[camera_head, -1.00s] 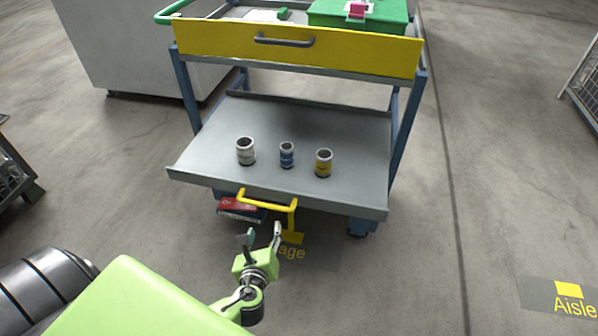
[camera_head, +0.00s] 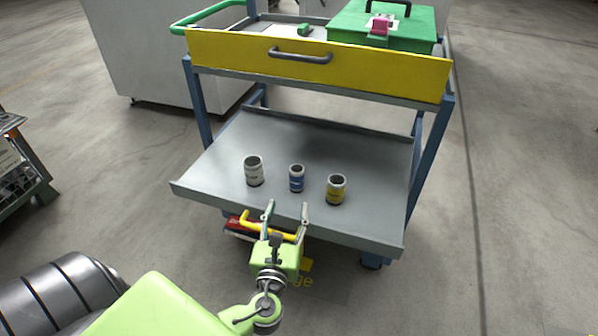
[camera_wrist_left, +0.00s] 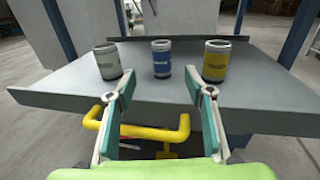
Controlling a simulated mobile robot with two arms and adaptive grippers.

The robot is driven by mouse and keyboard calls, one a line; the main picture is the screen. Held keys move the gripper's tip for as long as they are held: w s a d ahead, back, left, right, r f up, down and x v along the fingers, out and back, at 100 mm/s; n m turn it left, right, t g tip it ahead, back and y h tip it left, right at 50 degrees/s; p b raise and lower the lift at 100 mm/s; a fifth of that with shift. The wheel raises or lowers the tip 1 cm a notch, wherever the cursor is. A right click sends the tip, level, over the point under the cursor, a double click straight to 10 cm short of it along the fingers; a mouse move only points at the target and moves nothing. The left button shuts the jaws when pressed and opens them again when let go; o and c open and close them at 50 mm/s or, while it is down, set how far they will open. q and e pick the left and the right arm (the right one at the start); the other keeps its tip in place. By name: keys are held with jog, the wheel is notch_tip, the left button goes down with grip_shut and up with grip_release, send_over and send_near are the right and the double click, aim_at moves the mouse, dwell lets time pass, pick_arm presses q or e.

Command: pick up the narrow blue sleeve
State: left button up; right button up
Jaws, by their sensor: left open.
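The narrow blue sleeve (camera_head: 297,178) stands upright on the cart's grey lower shelf (camera_head: 350,148), between a white sleeve (camera_head: 254,171) and a yellow-banded sleeve (camera_head: 336,189). In the left wrist view the blue sleeve (camera_wrist_left: 161,60) stands beyond the fingertips, between them in the picture. My left gripper (camera_head: 287,208) is open and empty at the shelf's front edge, short of the blue sleeve and apart from it. Its two fingers (camera_wrist_left: 158,85) show teal pads in the wrist view. My right gripper is not in view.
A yellow handle (camera_head: 262,224) and a red object (camera_head: 236,226) are below the shelf's front edge, close to my left gripper. Above the shelf is a yellow drawer front (camera_head: 230,58) and a green box (camera_head: 375,30). The shelf behind the sleeves is clear.

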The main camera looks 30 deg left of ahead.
aim_at(296, 175)
pick_arm(q)
jog(key=shift+x, duration=1.05)
jog(key=x, duration=0.6)
jog(key=shift+w+a+r+b, duration=0.1)
jog(key=shift+w+r+b, duration=0.15)
jog(key=shift+w+b, duration=0.15)
jog(key=x, duration=0.4)
jog(key=shift+w+r+b, duration=0.3)
jog(key=shift+w+b, duration=0.05)
jog(key=shift+w+a, duration=0.25)
jog(key=shift+w, duration=0.2)
grip_shut()
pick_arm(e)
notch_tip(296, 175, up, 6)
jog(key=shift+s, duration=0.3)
